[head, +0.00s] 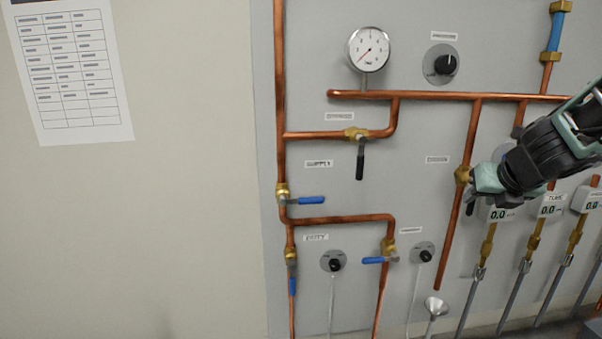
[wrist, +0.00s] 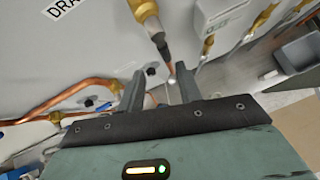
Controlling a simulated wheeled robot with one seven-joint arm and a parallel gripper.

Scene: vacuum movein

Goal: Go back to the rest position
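My gripper (wrist: 160,82) is open in the wrist view, its two dark fingers apart with nothing held between them. In the head view my gripper (head: 488,179) is at the right, in front of the pipe panel (head: 225,60), and its fingers are not clear there. A brass valve (head: 462,176) with a black handle (head: 470,202) is just left of it. In the wrist view a brass valve (wrist: 143,9) and its black handle (wrist: 159,44) lie ahead of the fingers, seemingly apart from them.
Copper pipes (head: 440,95), a round gauge (head: 368,50), a black knob (head: 445,65) and blue-handled valves (head: 305,200) are on the panel. A funnel (head: 435,307) is below the drain pipe. Digital readouts (head: 500,214) are close under my arm.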

